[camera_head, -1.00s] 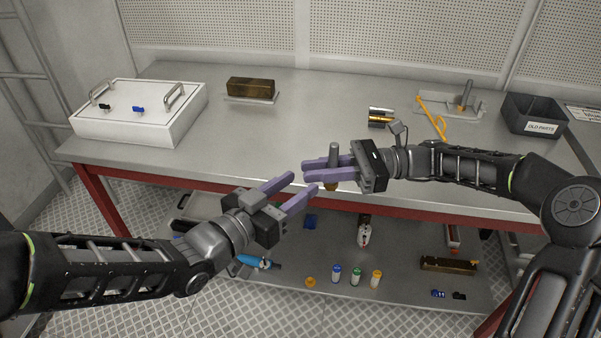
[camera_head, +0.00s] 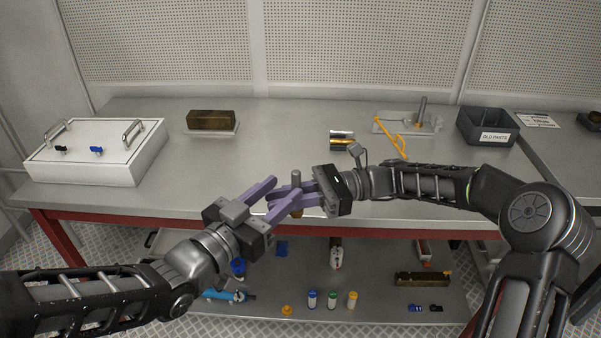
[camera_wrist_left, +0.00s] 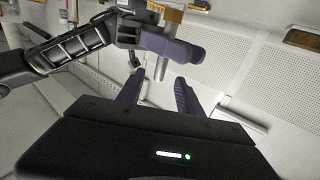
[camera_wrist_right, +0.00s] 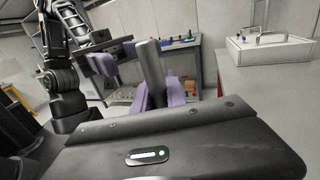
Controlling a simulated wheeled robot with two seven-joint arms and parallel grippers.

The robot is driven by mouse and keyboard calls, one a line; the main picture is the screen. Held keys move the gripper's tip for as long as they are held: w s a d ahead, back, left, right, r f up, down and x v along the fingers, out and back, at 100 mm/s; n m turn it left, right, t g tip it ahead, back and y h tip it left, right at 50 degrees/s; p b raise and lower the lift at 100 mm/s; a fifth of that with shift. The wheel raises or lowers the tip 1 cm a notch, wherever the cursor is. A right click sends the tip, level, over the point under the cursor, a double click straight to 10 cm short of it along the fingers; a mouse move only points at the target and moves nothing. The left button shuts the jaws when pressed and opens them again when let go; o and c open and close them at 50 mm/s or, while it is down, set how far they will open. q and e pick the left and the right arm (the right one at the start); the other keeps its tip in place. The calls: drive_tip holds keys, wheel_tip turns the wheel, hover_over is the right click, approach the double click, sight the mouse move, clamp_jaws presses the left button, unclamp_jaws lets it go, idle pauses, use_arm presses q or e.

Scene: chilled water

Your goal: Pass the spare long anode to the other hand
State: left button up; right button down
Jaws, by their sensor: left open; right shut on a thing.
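The long anode is a grey rod (camera_head: 297,179) with a brass-coloured end (camera_head: 298,213), held roughly upright. My right gripper (camera_head: 300,194) is shut on it above the front edge of the bench. My left gripper (camera_head: 284,191) is open, with its purple fingers reaching close to the rod and overlapping the right fingers in the head view. In the left wrist view the rod (camera_wrist_left: 163,62) appears ahead of and between the open left fingertips (camera_wrist_left: 157,88). In the right wrist view the rod (camera_wrist_right: 150,60) rises from between the right fingers. Whether the left fingers touch it, I cannot tell.
A lower shelf (camera_head: 375,300) carries several small bottles.

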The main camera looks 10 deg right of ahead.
use_arm(q)
drive_tip(key=x, duration=0.8)
drive_tip(key=shift+d, duration=0.2)
drive_tip(key=shift+w, duration=0.15)
drive_tip(key=shift+c, duration=0.4)
clamp_jaws()
use_arm(e)
drive_tip(key=c, duration=1.3)
unclamp_jaws()
drive_tip(key=shift+d, duration=0.15)
